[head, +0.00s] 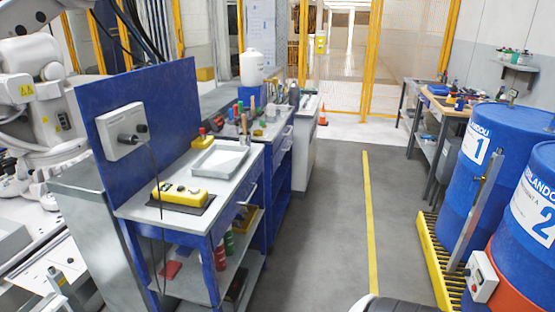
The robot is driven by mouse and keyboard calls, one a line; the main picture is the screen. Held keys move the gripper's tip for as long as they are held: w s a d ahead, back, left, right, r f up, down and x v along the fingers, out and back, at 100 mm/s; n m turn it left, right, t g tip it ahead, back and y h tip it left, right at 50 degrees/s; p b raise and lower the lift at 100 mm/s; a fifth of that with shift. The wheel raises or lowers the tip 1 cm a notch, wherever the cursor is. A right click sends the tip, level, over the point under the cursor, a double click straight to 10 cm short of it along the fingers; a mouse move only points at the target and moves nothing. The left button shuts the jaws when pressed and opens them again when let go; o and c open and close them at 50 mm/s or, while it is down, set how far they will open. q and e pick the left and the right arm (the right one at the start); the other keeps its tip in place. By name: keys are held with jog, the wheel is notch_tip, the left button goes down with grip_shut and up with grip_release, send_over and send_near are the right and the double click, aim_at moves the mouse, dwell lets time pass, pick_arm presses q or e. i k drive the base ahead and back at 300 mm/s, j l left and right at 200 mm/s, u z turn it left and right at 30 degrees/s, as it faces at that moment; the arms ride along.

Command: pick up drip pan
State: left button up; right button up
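A shallow light-grey rectangular pan (219,159), which looks like the drip pan, lies flat on the grey top of the blue workbench (143,211). It is near the bench's back right part, and its inside looks empty. A yellow control box (180,194) with dark buttons sits on a dark mat in front of it. A small yellow box with a red button (203,138) stands behind its left side. Neither of my grippers is in the head view.
Blue drums (484,150) stand on a yellow slatted pallet (429,250) at right. A blue panel (165,95) rises along the bench's left side. Bottles and tools crowd the bench behind. The grey floor aisle (320,220) with a yellow line is clear.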

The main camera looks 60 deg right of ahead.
aim_at(220, 161)
jog(key=z, duration=1.45)
jog(key=j+z, duration=0.15)
jog(key=i+j, duration=0.05)
